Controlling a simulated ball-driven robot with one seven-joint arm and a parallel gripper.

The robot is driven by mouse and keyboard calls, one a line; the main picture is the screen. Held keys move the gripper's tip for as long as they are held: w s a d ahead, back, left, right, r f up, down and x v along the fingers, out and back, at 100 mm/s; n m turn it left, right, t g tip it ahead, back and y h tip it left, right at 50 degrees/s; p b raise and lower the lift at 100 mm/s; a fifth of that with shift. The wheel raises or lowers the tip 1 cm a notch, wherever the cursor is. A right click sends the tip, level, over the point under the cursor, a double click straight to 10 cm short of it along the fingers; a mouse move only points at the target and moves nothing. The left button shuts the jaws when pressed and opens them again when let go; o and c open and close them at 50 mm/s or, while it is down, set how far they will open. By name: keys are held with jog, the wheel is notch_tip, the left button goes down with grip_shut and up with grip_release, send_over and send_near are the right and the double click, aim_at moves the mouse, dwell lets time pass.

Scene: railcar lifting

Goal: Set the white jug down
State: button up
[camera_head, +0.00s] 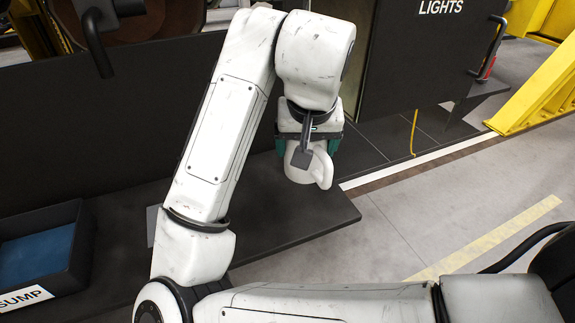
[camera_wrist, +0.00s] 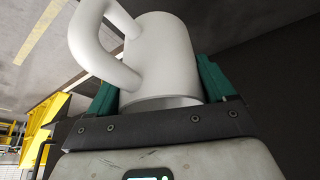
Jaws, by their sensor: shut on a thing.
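The white jug (camera_head: 298,173) is in my gripper (camera_head: 308,147), near the middle of the head view. Its handle (camera_head: 322,168) points to the lower right there. In the wrist view the white jug (camera_wrist: 165,55) stands out from between the two green fingers of my gripper (camera_wrist: 162,92), with its looped handle at the upper left. The fingers are shut on the jug's sides. My wrist hides part of the jug in the head view. The jug appears over or near the right part of a dark flat surface (camera_head: 290,215); whether it touches it I cannot tell.
A dark bin marked SUMP (camera_head: 70,255) with a blue inside is at lower left. A black panel (camera_head: 60,130) stands behind. A dark cabinet marked LIGHTS (camera_head: 415,60) is at upper right. A yellow frame (camera_head: 545,95) stands at far right, with open grey floor (camera_head: 420,215) before it.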

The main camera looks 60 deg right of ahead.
jog(key=shift+w+d+f, duration=0.5)
jog(key=shift+w+f, duration=0.35)
jog(key=shift+f, duration=0.7)
jog(key=shift+w+d+f, duration=0.45)
jog(key=shift+w+f, duration=0.35)
jog(key=shift+f, duration=0.8)
jog(key=shift+w+d+f, duration=0.5)
jog(key=shift+w+f, duration=0.35)
jog(key=shift+f, duration=0.7)
jog(key=shift+f, duration=0.15)
jog(key=o, duration=1.1)
jog(key=shift+c, duration=0.2)
jog(key=shift+r, duration=0.3)
jog(key=v, duration=1.1)
jog(key=shift+s+a+r, duration=0.2)
jog(key=shift+r, duration=0.15)
